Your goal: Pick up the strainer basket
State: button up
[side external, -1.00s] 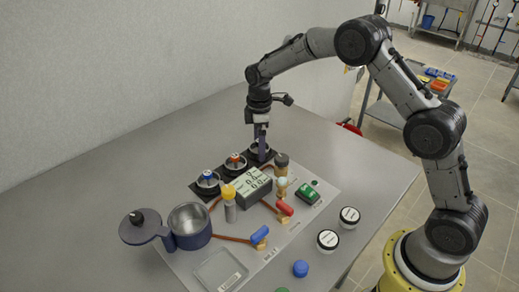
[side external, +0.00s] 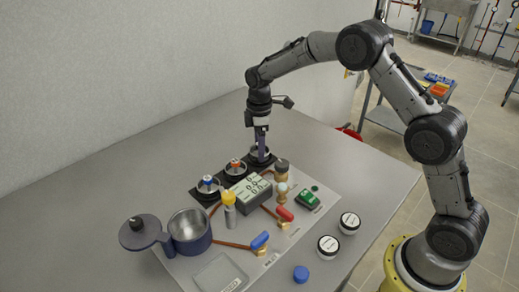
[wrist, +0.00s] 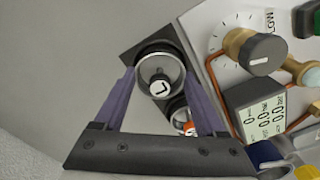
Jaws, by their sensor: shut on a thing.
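A round, metal-rimmed cup with a dark knob and a white L-shaped mark (wrist: 161,88) appears to be the strainer basket. It sits on a black square base (wrist: 134,56), the farthest of three in a row. My gripper (wrist: 160,74) has its two purple fingers on opposite sides of the cup and is shut on it. In the side external view, my gripper (side external: 261,154) points straight down at this rear base. The cup is partly hidden there by the fingers. I see no clear gap between the cup and its base.
Two similar cups, with an orange knob (side external: 235,166) and a blue knob (side external: 208,183), stand close beside it. A grey display box (side external: 249,195), valves and copper pipes lie nearby. A dark blue pot (side external: 190,237) with its lid swung aside stands at front left. The table's left side is clear.

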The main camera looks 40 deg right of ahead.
notch_tip(320, 180, up, 3)
jog(key=shift+w+f, duration=0.1)
jog(key=shift+f, duration=0.1)
jog(key=s+r+m, duration=0.2)
jog(key=s+r, duration=0.8)
jog(key=s, duration=0.5)
jog(key=s+a+r+n, duration=0.1)
jog(key=s+a+r, duration=0.1)
jog(key=a, duration=0.5)
jog(key=s+a+r, duration=0.2)
jog(key=a+r, duration=0.1)
jog(key=a, duration=0.5)
jog(key=s+a+r+n, duration=0.1)
jog(key=s+a+r, duration=0.1)
jog(key=a, duration=0.5)
jog(key=w+a+f, duration=0.9)
jog(key=w+f, duration=0.2)
jog(key=f, duration=0.1)
jog(key=shift+w+f, duration=0.2)
jog(key=shift+f, duration=0.2)
